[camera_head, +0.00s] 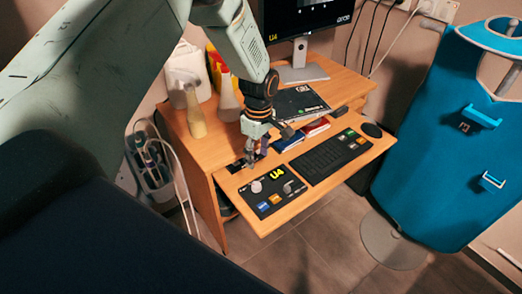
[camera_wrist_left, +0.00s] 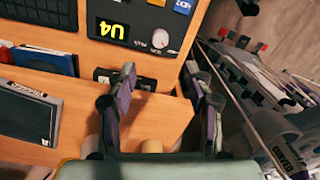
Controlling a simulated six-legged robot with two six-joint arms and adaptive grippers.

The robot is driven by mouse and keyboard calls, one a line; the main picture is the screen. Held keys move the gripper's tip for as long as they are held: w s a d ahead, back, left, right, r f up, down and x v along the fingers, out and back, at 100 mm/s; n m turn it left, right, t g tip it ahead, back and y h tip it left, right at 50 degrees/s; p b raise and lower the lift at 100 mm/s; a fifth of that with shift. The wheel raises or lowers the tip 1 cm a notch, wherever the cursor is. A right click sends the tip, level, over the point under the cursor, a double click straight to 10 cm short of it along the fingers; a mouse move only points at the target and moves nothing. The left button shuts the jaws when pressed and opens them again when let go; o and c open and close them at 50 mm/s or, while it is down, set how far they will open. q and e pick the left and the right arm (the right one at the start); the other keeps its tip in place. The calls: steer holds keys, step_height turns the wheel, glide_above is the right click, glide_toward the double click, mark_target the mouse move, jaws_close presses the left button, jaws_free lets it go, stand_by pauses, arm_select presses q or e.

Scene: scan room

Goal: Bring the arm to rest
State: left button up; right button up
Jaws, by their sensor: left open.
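My left arm (camera_head: 235,45) comes in from the upper left of the head view and reaches down over the wooden desk. My left gripper (camera_head: 252,160) is above the left end of the pull-out shelf, near the control panel. In the left wrist view the left gripper (camera_wrist_left: 160,85) shows two fingers spread apart with nothing between them. Wood and the edge of a dark item on the shelf show beyond the fingers. My right gripper is in neither view.
The shelf holds a control panel (camera_head: 272,192) marked U4 and a keyboard (camera_head: 328,157). Bottles (camera_head: 194,112), a monitor (camera_head: 305,20) and a dark tablet (camera_head: 297,102) stand or lie on the desk. A blue apron (camera_head: 440,150) hangs at right. Tiled floor in front is clear.

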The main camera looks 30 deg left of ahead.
arm_select(q)
steer(key=s+d+f+m+t, duration=0.1)
steer(key=s+f+m, duration=0.1)
steer(key=f+m, duration=0.1)
steer(key=s+d+f+m+t+b, duration=0.1)
steer(key=s+d+f+m, duration=0.1)
steer(key=f+m, duration=0.1)
steer(key=s+d+f+m+t+b, duration=0.1)
steer(key=s+d+f+m, duration=0.1)
steer(key=m, duration=0.3)
steer(key=shift+s+d+f+t+h, duration=0.2)
steer(key=shift+s+f+t+h, duration=0.1)
steer(key=shift+s+f, duration=0.3)
steer(key=s+d+f+m+g+b, duration=0.1)
steer(key=s+f, duration=0.3)
steer(key=s, duration=0.9)
steer(key=s+d+f+m+g+b, duration=0.1)
steer(key=s+f+m+b, duration=0.3)
steer(key=s, duration=0.9)
steer(key=shift+d+m+g, duration=0.3)
steer(key=shift+g, duration=0.2)
